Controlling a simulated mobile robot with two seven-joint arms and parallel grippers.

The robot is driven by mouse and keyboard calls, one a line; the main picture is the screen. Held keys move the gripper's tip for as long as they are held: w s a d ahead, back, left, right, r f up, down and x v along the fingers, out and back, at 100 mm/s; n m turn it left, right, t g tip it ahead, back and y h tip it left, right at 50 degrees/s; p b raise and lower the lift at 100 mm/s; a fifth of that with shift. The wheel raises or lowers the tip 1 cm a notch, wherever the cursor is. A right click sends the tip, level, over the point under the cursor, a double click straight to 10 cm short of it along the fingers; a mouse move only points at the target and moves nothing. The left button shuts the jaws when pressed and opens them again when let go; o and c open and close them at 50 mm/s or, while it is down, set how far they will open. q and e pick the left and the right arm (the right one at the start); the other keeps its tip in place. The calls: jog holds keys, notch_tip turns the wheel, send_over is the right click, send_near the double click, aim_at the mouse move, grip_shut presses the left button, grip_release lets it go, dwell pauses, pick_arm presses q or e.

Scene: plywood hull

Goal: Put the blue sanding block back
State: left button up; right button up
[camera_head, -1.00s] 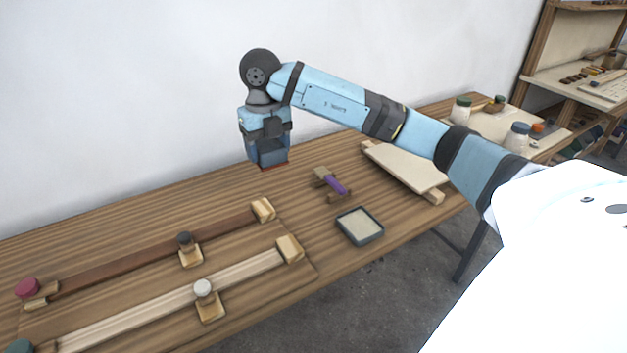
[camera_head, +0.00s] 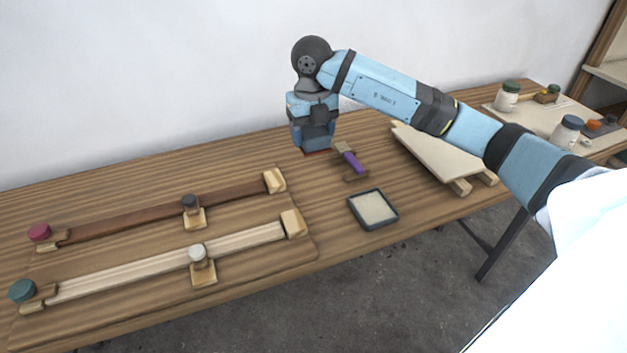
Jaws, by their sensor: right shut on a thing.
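My right gripper (camera_head: 313,122) points down above the back part of the workbench. It is shut on the blue sanding block (camera_head: 318,142), whose lower edge is reddish. The block appears to be held above the bench top, though the gap is hard to judge. A small dark-rimmed square tray (camera_head: 355,211) with a pale inside lies nearer the front edge, to the right of and below the block in the picture. Nothing stands in it. My left gripper is not in view.
A purple-bodied tool (camera_head: 352,162) on a wooden rest stands just right of the block. A pale board on battens (camera_head: 437,158) lies further right. Two clamped strips, one dark (camera_head: 130,219) and one light (camera_head: 130,273), fill the left. Jars (camera_head: 507,97) stand far right.

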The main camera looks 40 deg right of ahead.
send_over(313, 188)
notch_tip(313, 188, down, 8)
jog(key=shift+b, duration=0.3)
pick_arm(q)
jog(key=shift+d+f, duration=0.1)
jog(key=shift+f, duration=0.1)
pick_arm(e)
jog(key=shift+f, duration=2.55)
jog(key=shift+f+b, duration=0.15)
jog(key=shift+b, duration=0.15)
jog(key=o, duration=0.9)
